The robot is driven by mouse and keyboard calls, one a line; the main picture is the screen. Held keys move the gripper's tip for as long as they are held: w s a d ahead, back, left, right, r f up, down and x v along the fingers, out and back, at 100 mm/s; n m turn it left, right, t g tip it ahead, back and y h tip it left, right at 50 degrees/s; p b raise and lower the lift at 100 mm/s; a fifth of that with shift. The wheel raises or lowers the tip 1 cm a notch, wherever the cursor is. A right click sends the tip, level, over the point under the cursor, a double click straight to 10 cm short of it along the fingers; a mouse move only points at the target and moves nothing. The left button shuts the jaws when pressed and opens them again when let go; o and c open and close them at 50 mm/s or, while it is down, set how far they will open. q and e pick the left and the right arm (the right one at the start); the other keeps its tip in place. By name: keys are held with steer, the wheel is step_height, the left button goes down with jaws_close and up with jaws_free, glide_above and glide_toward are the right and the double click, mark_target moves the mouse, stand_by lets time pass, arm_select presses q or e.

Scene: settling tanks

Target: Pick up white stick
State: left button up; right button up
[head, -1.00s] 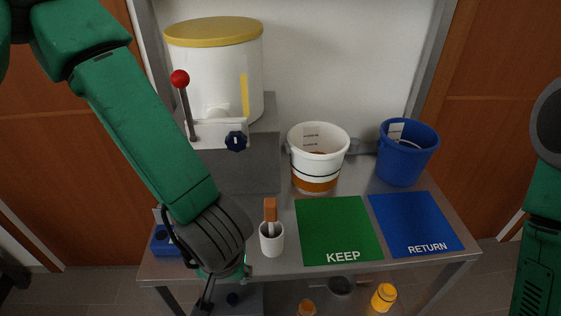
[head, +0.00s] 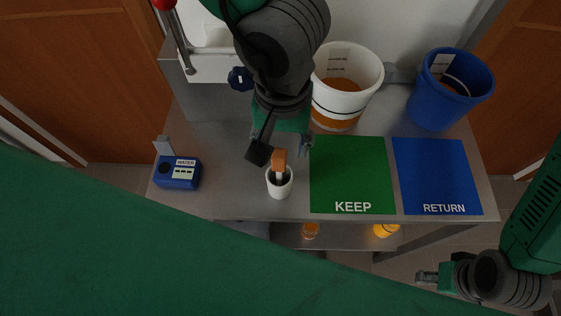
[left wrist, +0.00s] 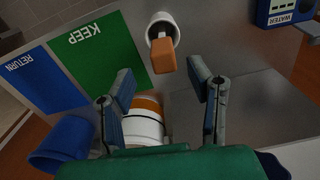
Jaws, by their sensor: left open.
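The white stick (head: 279,175) stands in a small white cup (head: 279,190), with an orange-brown block (head: 279,158) at its top. In the left wrist view the block (left wrist: 163,56) and the cup (left wrist: 162,27) show, and the block hides most of the stick. My left gripper (head: 281,149) is open and empty, its fingers on either side of the block's line. In the left wrist view its fingertips (left wrist: 161,76) are spread, with the block just beyond them. My right gripper (head: 428,277) is at the lower right, off the bench; its jaw state is unclear.
A green KEEP mat (head: 350,175) and a blue RETURN mat (head: 437,177) lie right of the cup. A white bucket (head: 340,105) and a blue bucket (head: 445,95) stand behind them. A blue WATER box (head: 178,173) sits at left.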

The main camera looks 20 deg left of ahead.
mark_target(278, 165)
arm_select(q)
steer(key=f, duration=0.2)
steer(key=shift+w+f, duration=0.2)
steer(key=shift+f, duration=0.1)
steer(key=f, duration=0.1)
steer(key=f+b, duration=0.1)
steer(key=f, duration=0.2)
steer(key=shift+s+a+f+b, duration=0.2)
steer(key=shift+s+a+b, duration=0.1)
steer(key=shift+s+b, duration=0.1)
steer(key=shift+w+f, duration=0.1)
steer(key=shift+f, duration=0.1)
steer(key=shift+d, duration=0.1)
steer(key=shift+c, duration=1.3)
jaws_close()
